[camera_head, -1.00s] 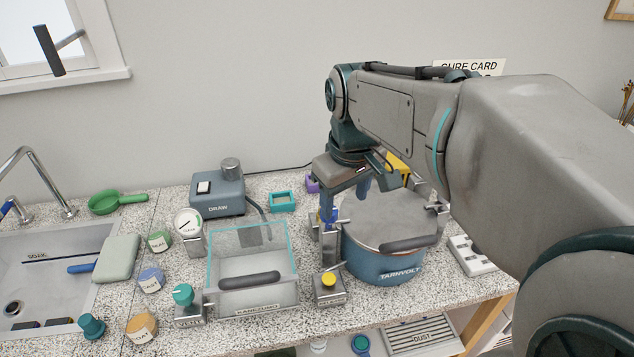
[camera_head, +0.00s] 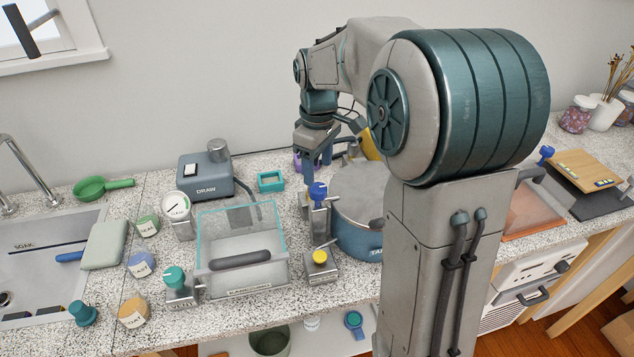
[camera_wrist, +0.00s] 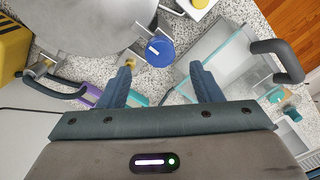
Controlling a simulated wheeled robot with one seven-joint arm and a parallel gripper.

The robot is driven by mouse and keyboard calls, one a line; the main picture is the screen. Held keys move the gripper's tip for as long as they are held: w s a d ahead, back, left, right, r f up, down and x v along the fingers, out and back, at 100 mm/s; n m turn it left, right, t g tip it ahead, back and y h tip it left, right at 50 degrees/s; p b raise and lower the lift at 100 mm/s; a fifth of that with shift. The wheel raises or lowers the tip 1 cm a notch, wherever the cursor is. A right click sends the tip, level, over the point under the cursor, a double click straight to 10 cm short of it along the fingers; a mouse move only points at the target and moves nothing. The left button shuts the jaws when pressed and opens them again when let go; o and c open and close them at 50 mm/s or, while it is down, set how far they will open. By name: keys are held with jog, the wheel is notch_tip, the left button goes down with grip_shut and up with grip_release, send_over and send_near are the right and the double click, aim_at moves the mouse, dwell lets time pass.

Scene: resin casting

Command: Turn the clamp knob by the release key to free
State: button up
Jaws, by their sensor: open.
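The clamp knob (camera_head: 318,190) is a blue knob on a grey metal post, just left of the teal pot (camera_head: 352,240). In the wrist view the same blue knob (camera_wrist: 160,53) shows a white pointer mark on its face. My gripper (camera_head: 317,165) is open and empty, pointing down above the knob. In the wrist view the two fingertips of my gripper (camera_wrist: 160,72) stand apart, one on each side of the knob's line; no contact shows. I cannot make out a release key or the marking for free.
A clear vacuum box (camera_head: 240,285) stands left of the post. A yellow knob (camera_head: 319,257) on a metal block sits in front of the post. A yellow object (camera_wrist: 14,45) lies behind the pot. My arm hides much of the pot.

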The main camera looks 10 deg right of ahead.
aim_at(318, 187)
notch_tip(318, 187, down, 6)
jog(key=shift+r, duration=0.1)
jog(key=c, duration=1)
